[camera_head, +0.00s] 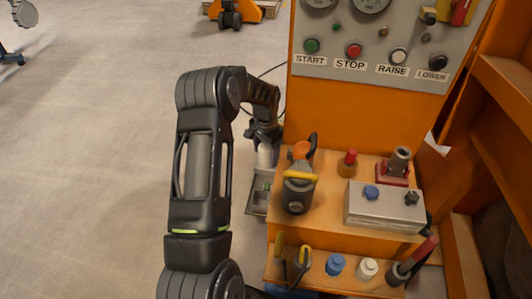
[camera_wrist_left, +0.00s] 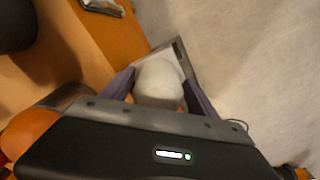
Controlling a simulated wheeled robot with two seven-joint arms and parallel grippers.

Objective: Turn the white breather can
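The white breather can (camera_head: 265,157) stands low at the left side of the orange cabinet, above a grey tray-like frame. In the left wrist view the can (camera_wrist_left: 158,82) is a rounded pale shape between the two fingers, with its lower part hidden by the gripper body. My left gripper (camera_head: 264,136) reaches down over the can from above. In the left wrist view its purple-grey fingers (camera_wrist_left: 160,85) lie along both sides of the can, with no clear gap at the tips, so it looks shut on it. My right gripper is in neither view.
The orange cabinet (camera_head: 330,235) carries a grey-black pump with a yellow handle (camera_head: 298,190) close to the can, and a silver box (camera_head: 384,207). Blue (camera_head: 335,265) and white (camera_head: 367,268) caps stand on its front ledge. A button panel (camera_head: 385,40) rises behind.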

